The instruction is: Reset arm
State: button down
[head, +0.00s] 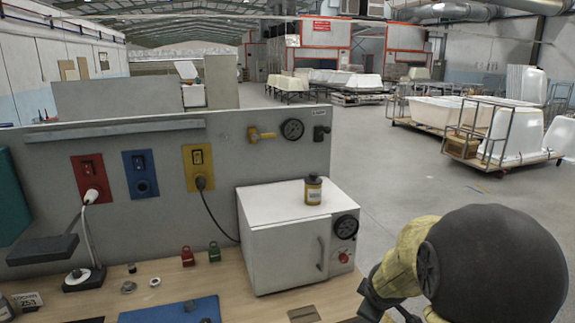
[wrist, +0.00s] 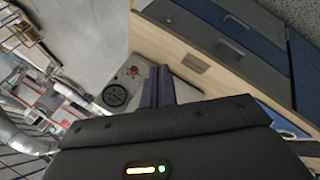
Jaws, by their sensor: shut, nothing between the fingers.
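My gripper shows in the wrist view (wrist: 157,88), with its dark fingers together and nothing between them. Past the fingertips lies the white cabinet, tilted in that view, with its round black dial (wrist: 115,96) just left of the fingers. In the head view my arm is at the lower right, with a large dark rounded joint and yellowish covering. The arm is to the right of the bench, beside the white cabinet (head: 285,250). The fingertips cannot be made out in the head view.
The wooden bench (head: 215,275) carries the cabinet, with a yellow-and-black bottle (head: 313,190) on top. Red (head: 188,256) and green (head: 214,252) padlocks stand left of it. A grey panel (head: 230,150) with switches rises behind. Open floor (head: 400,170) lies to the right, with tub carts (head: 480,130) farther back.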

jog(key=s+a+f+m+g, duration=0.1)
jog(key=s+a+m+g, duration=0.1)
jog(key=s+m, duration=0.3)
jog(key=s+a+f+m+g+y, duration=0.1)
jog(key=s+m, duration=0.4)
jog(key=s, duration=0.7)
jog(key=shift+s+a+f+g, duration=0.45)
jog(key=shift+a+g, duration=0.15)
jog(key=shift+a, duration=0.55)
